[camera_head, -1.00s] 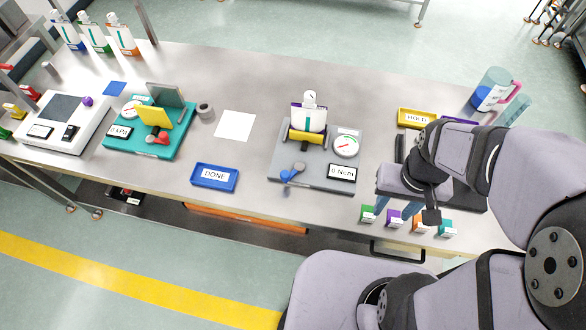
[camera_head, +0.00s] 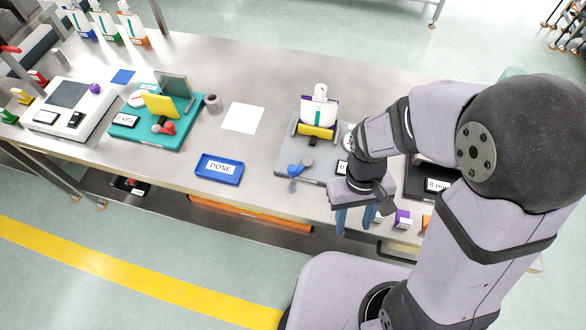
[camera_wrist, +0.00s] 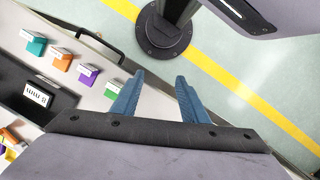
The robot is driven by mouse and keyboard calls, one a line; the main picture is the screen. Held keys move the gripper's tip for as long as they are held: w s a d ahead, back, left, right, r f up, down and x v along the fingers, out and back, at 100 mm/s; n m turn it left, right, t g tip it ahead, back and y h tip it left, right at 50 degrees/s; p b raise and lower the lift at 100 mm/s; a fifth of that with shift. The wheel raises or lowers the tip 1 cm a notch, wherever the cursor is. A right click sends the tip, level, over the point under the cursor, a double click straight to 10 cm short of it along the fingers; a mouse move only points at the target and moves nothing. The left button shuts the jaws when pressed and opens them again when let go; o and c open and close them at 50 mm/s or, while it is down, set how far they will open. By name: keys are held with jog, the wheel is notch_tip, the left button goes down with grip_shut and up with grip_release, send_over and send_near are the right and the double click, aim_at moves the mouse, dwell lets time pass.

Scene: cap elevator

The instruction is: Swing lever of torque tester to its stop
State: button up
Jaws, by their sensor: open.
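The torque tester (camera_head: 288,152) is a grey plate at the middle of the bench in the head view. Its blue lever (camera_head: 295,170) lies at the front left of the plate, with a grey pivot at its upper right end. A white bottle with a purple edge (camera_head: 318,110) stands upright behind a yellow clamp block (camera_head: 316,131) on the tester. My arm partly hides the dial and display at its right side. My gripper (camera_head: 355,230) is open and empty, with blue fingers pointing down, right of and in front of the lever. The wrist view shows the spread fingers (camera_wrist: 160,78) with nothing between them.
A blue DONE tray (camera_head: 219,171) lies left of the tester. A teal device with a red lever (camera_head: 158,130) stands farther left. Small coloured blocks (camera_wrist: 62,60) line the bench edge near my gripper. The bench between tray and tester is clear.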

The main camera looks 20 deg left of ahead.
jog(key=w+a+f+n+b, duration=0.1)
jog(key=w+a+f, duration=0.2)
jog(key=a, duration=0.3)
jog(key=w+a+f+n, duration=0.2)
jog(key=w+a+f, duration=0.1)
jog(key=a, duration=0.2)
notch_tip(320, 180, up, 5)
jog(key=t+y, duration=0.1)
jog(key=t, duration=0.2)
send_over(292, 168)
jog(key=shift+w+a+f, duration=0.1)
jog(key=shift+w+f, duration=0.05)
jog(key=shift+w, duration=0.05)
jog(key=shift+s+m+g, duration=0.15)
jog(key=shift+m+g, duration=0.15)
jog(key=shift+d+f, duration=0.2)
jog(key=shift+f, duration=0.2)
jog(key=shift+f+p, duration=1.2)
jog(key=shift+f, duration=2.1)
grip_shut()
